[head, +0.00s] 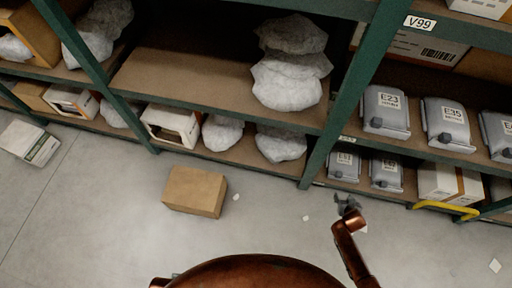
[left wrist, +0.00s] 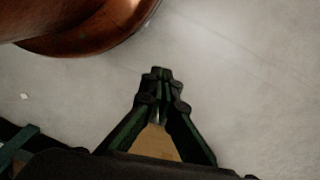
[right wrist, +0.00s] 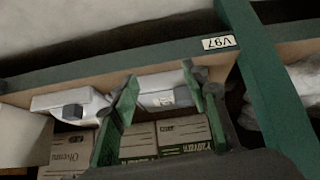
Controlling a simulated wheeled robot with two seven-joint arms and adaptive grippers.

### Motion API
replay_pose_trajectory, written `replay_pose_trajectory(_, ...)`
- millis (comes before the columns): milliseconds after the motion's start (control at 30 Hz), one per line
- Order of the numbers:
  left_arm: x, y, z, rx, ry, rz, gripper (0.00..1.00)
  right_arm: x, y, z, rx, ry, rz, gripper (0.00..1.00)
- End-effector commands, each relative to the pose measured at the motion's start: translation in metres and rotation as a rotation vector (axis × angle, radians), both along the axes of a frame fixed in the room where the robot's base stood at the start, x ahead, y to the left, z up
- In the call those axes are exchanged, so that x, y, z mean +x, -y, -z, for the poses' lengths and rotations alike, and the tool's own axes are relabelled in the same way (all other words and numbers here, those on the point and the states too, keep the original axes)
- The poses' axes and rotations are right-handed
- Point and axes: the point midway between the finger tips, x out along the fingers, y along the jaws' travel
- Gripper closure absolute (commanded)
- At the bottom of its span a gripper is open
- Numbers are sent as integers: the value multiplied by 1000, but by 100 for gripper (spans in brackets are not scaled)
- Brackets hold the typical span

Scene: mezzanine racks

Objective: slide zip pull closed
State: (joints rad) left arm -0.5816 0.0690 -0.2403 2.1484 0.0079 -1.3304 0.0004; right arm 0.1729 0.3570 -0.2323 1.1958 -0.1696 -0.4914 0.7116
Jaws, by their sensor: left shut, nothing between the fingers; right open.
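No zip pull can be made out for certain in any view. Grey pouch-like cases with white labels stand on the right rack, among them E23 (head: 386,108) and E35 (head: 446,122); each has a small dark piece on its lower front, too small to identify. My right gripper (head: 347,203) is in front of the lower right shelf. In the right wrist view its open fingers (right wrist: 160,82) frame a labelled grey case (right wrist: 163,97) beyond them, with no contact visible. My left gripper (left wrist: 161,76) is shut and empty above the floor.
A cardboard box (head: 195,191) lies on the floor, with small white scraps nearby. Green rack posts (head: 345,95) divide the shelves. A yellow bar (head: 446,209) sticks out at lower right. Much floor is clear.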

Motion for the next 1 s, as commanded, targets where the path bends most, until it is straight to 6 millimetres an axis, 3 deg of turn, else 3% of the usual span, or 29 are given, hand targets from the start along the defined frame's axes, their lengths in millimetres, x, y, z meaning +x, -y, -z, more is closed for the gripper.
replay_pose_trajectory(33,0,0,-6,-3,-8,-5,100,21,-2,4,4,25,7,58)
replay_pose_trajectory(133,0,0,-30,-7,-15,-10,100,53,-4,-11,15,76,24,58)
replay_pose_trajectory(233,-1,-2,-47,-10,-18,-14,100,73,-6,-23,24,109,36,58)
replay_pose_trajectory(367,0,-1,-55,-13,-15,-14,100,85,-8,-31,30,129,43,58)
replay_pose_trajectory(533,11,6,-43,-33,24,-9,100,93,-6,-25,30,131,42,58)
replay_pose_trajectory(1000,64,47,21,-145,254,-7,100,126,2,13,29,127,42,58)
